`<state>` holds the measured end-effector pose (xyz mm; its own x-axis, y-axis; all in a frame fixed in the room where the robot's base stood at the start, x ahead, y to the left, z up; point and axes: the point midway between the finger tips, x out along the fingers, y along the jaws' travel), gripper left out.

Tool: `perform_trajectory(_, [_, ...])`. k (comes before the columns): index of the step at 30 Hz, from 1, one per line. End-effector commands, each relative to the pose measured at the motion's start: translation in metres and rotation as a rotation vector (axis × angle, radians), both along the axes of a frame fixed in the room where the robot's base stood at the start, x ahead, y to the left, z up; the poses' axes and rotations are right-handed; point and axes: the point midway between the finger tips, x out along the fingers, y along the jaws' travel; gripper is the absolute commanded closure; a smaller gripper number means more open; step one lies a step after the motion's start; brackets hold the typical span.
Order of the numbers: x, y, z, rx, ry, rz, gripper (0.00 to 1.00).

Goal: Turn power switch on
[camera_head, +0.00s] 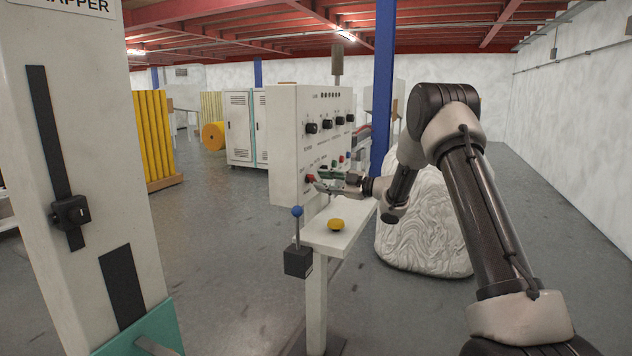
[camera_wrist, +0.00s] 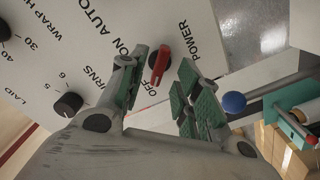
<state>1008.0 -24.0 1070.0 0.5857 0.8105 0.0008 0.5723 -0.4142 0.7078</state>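The power switch is a red knob (camera_wrist: 159,64) on the white control panel (camera_wrist: 85,45), beside the word POWER. Its lower end points near the OFF label in the wrist view. My gripper (camera_wrist: 160,70) is open, with one green-padded finger on each side of the red knob. There are gaps between the fingers and the knob, and nothing is held. In the head view, my gripper (camera_head: 326,182) is at the lower left part of the panel face, close to the red knob (camera_head: 309,179); exact contact there is too small to tell.
Black dials (camera_wrist: 68,104) sit on the same panel. Below it, a white shelf (camera_head: 318,240) bears a yellow button (camera_head: 336,224), next to a blue-topped lever (camera_head: 297,212). A wrapped white bundle (camera_head: 425,235) stands behind my arm. A blue post (camera_head: 383,90) rises behind the panel.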

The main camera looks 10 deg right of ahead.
Motion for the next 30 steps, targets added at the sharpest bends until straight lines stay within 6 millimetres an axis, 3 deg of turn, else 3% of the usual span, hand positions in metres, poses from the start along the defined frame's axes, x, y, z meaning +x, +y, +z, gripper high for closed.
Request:
perform_trajectory(6, [0.016, 0.022, 0.000, 0.000, 0.000, 0.000, 0.67])
perform_trajectory(16, [0.019, 0.025, 0.000, 0.000, 0.001, -0.002, 0.67])
perform_trajectory(21, [0.019, 0.025, 0.000, 0.000, 0.001, -0.002, 0.98])
perform_trajectory(30, [0.019, 0.026, 0.000, 0.002, 0.004, -0.002, 1.00])
